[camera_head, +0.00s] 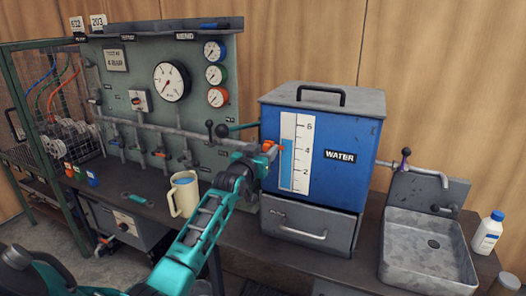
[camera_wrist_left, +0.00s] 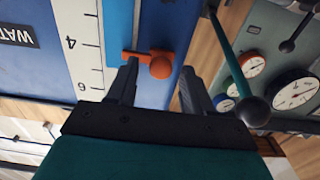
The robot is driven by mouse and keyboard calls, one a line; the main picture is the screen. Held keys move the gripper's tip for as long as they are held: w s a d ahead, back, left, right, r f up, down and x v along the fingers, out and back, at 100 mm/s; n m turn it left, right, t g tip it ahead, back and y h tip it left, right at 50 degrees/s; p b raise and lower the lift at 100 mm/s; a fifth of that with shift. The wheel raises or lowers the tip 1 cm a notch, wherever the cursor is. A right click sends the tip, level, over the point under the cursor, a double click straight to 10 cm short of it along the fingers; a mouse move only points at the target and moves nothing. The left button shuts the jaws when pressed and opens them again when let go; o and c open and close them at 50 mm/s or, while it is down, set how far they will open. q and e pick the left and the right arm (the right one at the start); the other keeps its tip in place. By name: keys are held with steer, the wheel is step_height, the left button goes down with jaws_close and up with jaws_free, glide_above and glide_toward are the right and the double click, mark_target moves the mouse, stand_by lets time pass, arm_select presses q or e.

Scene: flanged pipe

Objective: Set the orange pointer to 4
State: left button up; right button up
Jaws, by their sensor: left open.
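The orange pointer (camera_head: 281,147) is a short bar with a round knob at the left edge of the white scale (camera_head: 302,150) on the blue WATER tank (camera_head: 345,135). In the left wrist view the pointer (camera_wrist_left: 160,66) sits a little to the 6 side of the 4 mark. My left gripper (camera_head: 268,153) is at the tank's front left. In the wrist view its open fingers (camera_wrist_left: 158,82) are on either side of the knob, with a gap on the right finger's side; whether the left finger touches it I cannot tell. My right gripper is not in view.
A dark ball-ended lever (camera_head: 222,131) on the pipe stands close to my left gripper, and a green rod with a dark ball (camera_wrist_left: 252,110) shows beside it. A cream mug (camera_head: 184,195) stands on the bench. A metal sink (camera_head: 425,245) is at the right.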

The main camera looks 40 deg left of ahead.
arm_select(q)
steer(key=v, duration=1.3)
steer(key=shift+p, duration=0.45)
steer(key=shift+w+d, duration=0.1)
steer(key=s+d+f+m+g+h, duration=0.2)
steer(key=s+d+f+g+h, duration=0.1)
steer(key=s+d+f, duration=0.7)
steer(key=s+d+f+m+g+h, duration=0.3)
steer(key=s+d+f, duration=0.7)
steer(key=d+f, duration=0.4)
steer(key=shift+f+g, duration=0.4)
steer(key=shift+f, duration=0.45)
